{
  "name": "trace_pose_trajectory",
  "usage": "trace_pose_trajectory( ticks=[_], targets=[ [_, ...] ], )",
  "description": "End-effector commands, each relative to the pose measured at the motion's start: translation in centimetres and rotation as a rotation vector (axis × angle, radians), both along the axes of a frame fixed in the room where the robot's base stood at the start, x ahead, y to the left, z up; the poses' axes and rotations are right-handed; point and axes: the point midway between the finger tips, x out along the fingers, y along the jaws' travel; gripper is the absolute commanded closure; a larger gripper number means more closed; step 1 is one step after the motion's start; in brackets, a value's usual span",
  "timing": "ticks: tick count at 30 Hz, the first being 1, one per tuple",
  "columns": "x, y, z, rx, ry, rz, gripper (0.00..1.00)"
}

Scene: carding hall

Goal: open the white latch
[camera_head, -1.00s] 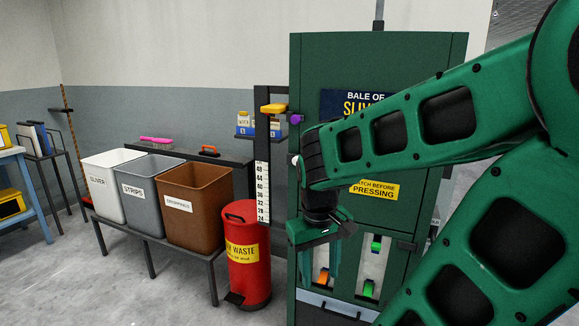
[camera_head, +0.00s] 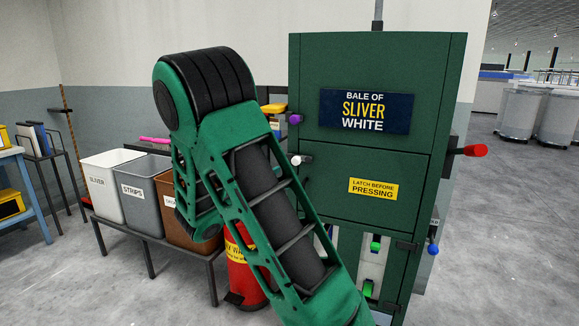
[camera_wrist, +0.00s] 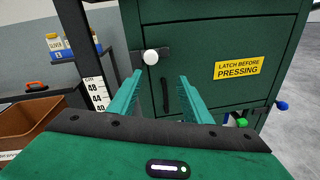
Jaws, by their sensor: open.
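The white latch (camera_head: 299,160) is a short rod with a round white knob on the left edge of the green baler cabinet (camera_head: 430,95). In the wrist view its white knob (camera_wrist: 150,57) faces me above and between my fingers, on a dark bracket. My gripper (camera_wrist: 161,78) is open and empty, its two teal fingers pointing at the cabinet door. The fingertips appear just below the knob, and I see no contact. A dark vertical handle (camera_wrist: 165,96) on the door shows between the fingers. In the head view my arm hides the gripper.
A purple knob (camera_head: 295,118) sits above the white latch. A red knob (camera_head: 475,150) and a blue knob (camera_head: 433,248) stick out on the cabinet's right. Green levers sit low in front. Bins and a red waste can (camera_head: 240,270) stand left.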

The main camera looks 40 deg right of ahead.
Motion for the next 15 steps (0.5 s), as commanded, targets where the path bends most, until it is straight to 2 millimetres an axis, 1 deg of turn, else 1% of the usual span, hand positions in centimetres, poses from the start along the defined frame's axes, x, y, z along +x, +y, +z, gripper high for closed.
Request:
trace_pose_trajectory(
  ticks=[1, 3, 5, 7, 11, 15],
  targets=[
    [0.7, 0.4, 0.2, -0.036, 0.031, 0.019, 0.55],
    [1.3, 0.7, 0.6, -0.069, 0.059, 0.033, 0.55],
    [1.6, 0.6, 0.7, -0.082, 0.070, 0.040, 0.55],
    [1.8, 0.2, 0.8, -0.086, 0.073, 0.040, 0.55],
    [2.2, -1.6, 0.8, -0.084, 0.072, 0.038, 0.55],
    [3.0, -4.0, 0.8, -0.083, 0.071, 0.037, 0.55]
  ],
)
